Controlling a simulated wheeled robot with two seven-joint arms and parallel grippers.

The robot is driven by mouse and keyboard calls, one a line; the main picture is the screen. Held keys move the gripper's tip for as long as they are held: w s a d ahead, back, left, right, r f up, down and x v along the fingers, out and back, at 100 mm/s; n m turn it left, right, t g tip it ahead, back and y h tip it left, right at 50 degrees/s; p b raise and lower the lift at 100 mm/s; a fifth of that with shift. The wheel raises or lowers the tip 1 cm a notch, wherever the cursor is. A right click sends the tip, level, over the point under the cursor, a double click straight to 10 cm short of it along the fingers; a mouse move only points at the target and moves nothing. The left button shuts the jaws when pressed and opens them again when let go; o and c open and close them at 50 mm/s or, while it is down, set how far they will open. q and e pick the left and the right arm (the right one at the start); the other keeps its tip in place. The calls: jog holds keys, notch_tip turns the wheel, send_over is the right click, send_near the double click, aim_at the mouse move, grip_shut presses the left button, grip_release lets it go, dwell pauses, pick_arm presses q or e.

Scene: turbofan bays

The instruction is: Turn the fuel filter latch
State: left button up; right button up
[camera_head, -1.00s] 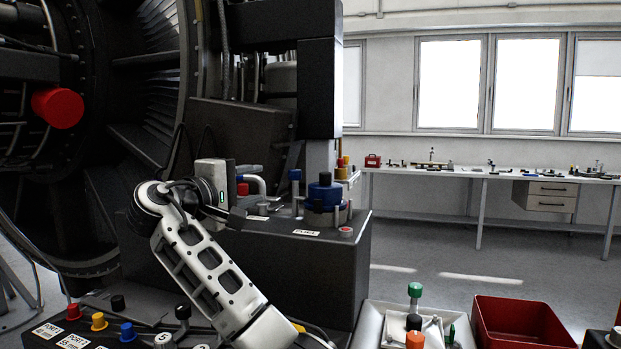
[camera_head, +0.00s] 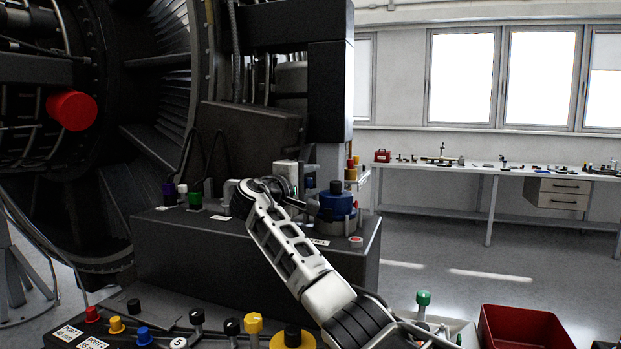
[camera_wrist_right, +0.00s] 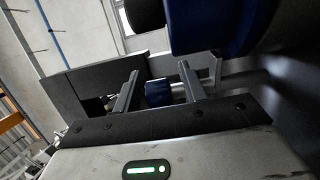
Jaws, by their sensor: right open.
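My right gripper (camera_head: 301,202) is at the near left side of the blue fuel filter housing (camera_head: 337,206) with its dark cap, on the dark bench block. In the right wrist view, my right gripper (camera_wrist_right: 159,71) is open, its two fingers apart. A small blue cylinder (camera_wrist_right: 158,93) shows between the fingers; I cannot tell whether it is the latch or whether a finger touches it. The large blue housing (camera_wrist_right: 215,25) fills the top of that view, close to the fingers. The latch is not clearly made out. My left gripper is not in view.
A red button (camera_head: 356,241) sits on the block in front of the housing. Purple and green caps (camera_head: 195,200) stand at the block's left. Several coloured knobs (camera_head: 253,323) line the near panel. A red bin (camera_head: 525,328) is at the lower right. Open floor lies right of the block.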

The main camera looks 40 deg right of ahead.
jog(key=shift+d, duration=0.1)
grip_shut()
jog(key=shift+w+n+t+y, duration=0.15)
jog(key=shift+n+t+y, duration=0.3)
jog(key=shift+n+t, duration=0.55)
jog(key=shift+w+n+t+y, duration=0.1)
jog(key=shift+n+t+y, duration=0.45)
jog(key=shift+t, duration=0.85)
grip_release()
jog(key=v, duration=1.6)
jog(key=shift+p, duration=0.45)
